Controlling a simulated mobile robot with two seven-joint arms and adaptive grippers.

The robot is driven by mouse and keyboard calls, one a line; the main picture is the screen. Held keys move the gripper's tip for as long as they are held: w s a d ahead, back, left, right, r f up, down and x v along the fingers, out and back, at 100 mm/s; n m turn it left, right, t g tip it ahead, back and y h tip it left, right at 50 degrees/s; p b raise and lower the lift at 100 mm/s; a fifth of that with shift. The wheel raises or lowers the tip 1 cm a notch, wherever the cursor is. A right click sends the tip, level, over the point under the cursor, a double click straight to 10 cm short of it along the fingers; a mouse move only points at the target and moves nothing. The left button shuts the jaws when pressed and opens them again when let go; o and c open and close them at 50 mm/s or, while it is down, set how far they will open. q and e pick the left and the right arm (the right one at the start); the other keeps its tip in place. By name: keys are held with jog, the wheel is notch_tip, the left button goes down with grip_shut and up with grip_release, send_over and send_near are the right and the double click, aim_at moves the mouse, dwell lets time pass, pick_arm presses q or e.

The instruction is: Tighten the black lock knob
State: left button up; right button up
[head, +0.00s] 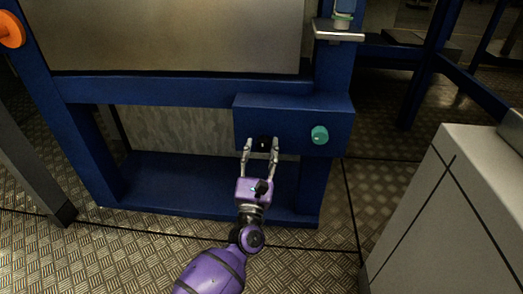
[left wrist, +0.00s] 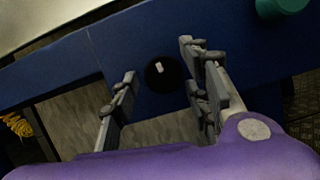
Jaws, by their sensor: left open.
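The black lock knob (head: 263,143) sits on the front of a blue box (head: 290,106) on the blue frame. In the left wrist view the knob (left wrist: 164,73) is a round black disc with a small pale mark. My left gripper (head: 261,144) is open, with one finger to each side of the knob. In the left wrist view the gripper (left wrist: 157,65) has its fingertips spread left and right of the knob, with gaps between fingers and knob. Whether the fingertips reach its depth is hard to tell. My right gripper is not in view.
A green knob (head: 320,135) is on the same box, right of the black one. An orange knob (head: 11,29) is at the upper left. A grey cabinet (head: 450,215) stands at the right. Tread-plate floor lies between it and the frame.

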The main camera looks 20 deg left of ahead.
pick_arm(q)
jog(key=shift+w, duration=0.2)
jog(key=shift+r, duration=0.1)
jog(key=shift+c, duration=0.3)
jog(key=c, duration=1)
jog(key=shift+a+m+h, duration=0.2)
jog(key=shift+m+h, duration=0.2)
jog(key=shift+m, duration=0.4)
